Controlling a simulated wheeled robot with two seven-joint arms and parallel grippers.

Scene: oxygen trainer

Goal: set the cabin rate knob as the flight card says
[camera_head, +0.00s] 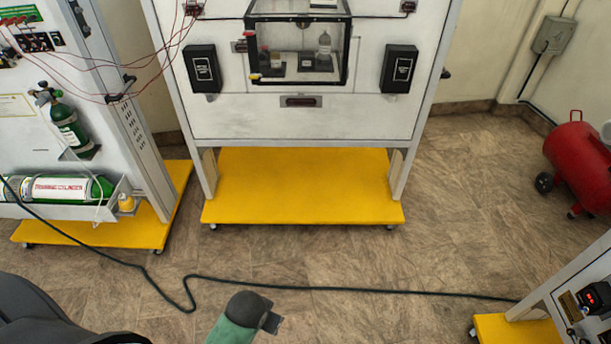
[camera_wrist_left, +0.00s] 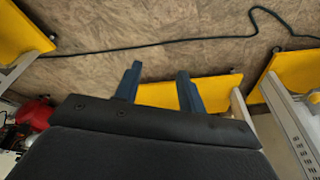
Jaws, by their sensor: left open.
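I cannot make out a cabin rate knob or a readable flight card in either view. A panel with a small lit red display (camera_head: 594,297) and small controls is cut off at the lower right of the head view; its markings are too small to read. In the left wrist view my left gripper (camera_wrist_left: 160,69) is open, its two blue fingers apart with nothing between them, over the floor and a yellow base. The gripper fingers do not show in the head view. My right gripper is in neither view.
A white stand (camera_head: 350,120) with a glass-fronted box (camera_head: 298,75) rises from a yellow base (camera_head: 300,205). A cylinder stand (camera_head: 150,150) is at left, a red tank (camera_head: 580,165) at right. A dark cable (camera_head: 350,289) crosses otherwise open floor.

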